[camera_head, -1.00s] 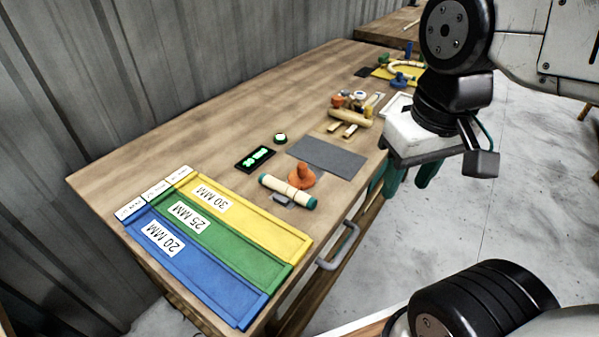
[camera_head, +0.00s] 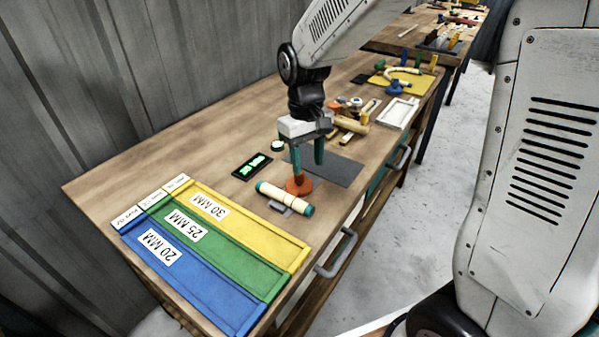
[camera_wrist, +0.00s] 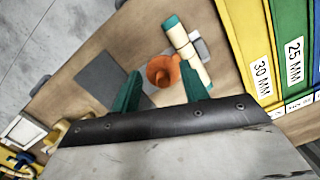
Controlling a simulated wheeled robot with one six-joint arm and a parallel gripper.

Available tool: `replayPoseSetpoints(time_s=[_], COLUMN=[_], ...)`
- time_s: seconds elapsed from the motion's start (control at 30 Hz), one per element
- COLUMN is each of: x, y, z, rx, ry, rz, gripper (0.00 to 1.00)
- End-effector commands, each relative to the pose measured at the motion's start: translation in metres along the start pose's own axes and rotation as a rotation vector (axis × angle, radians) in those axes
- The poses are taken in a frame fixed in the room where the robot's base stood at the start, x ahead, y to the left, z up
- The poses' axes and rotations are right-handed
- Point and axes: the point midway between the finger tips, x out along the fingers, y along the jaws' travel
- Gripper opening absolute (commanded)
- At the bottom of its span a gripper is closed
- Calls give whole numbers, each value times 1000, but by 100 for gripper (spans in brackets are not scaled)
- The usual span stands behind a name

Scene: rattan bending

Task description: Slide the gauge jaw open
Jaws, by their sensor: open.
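The gauge's orange jaw knob (camera_head: 299,188) stands on the wooden bench beside a cream rod with teal ends (camera_head: 283,196). A small grey block (camera_head: 279,208) shows partly under the rod. My gripper (camera_head: 307,167) points down over the orange knob with its teal fingers apart. In the wrist view the orange knob (camera_wrist: 163,71) lies between the fingertips (camera_wrist: 161,73), and the rod (camera_wrist: 186,50) lies just beyond. Nothing is seen gripped. Whether the fingers touch the knob cannot be told. A black display with green digits (camera_head: 252,165) lies to the left.
Blue, green and yellow trays marked 20, 25 and 30 MM (camera_head: 190,255) fill the near bench end. A dark grey mat (camera_head: 340,170) lies right of the knob. Wooden pieces (camera_head: 352,125) and a white frame (camera_head: 397,113) are farther back. Grey handles (camera_head: 337,255) stick out at the front edge.

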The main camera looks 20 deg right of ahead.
Motion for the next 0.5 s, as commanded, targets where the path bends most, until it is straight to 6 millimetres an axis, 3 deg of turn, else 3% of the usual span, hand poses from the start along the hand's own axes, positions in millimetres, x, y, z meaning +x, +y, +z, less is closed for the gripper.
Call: replayPoseSetpoints(time_s=[0.1, 0.17, 0.27, 0.5], x=[-2, -7, 0, 38], y=[3, 4, 4, 6], z=[-32, -40, -42, -45], rx=[-32, -47, -59, -58], ry=[60, 96, 105, 101], rz=[8, 14, 16, 15], gripper=[44, 44, 44, 44])
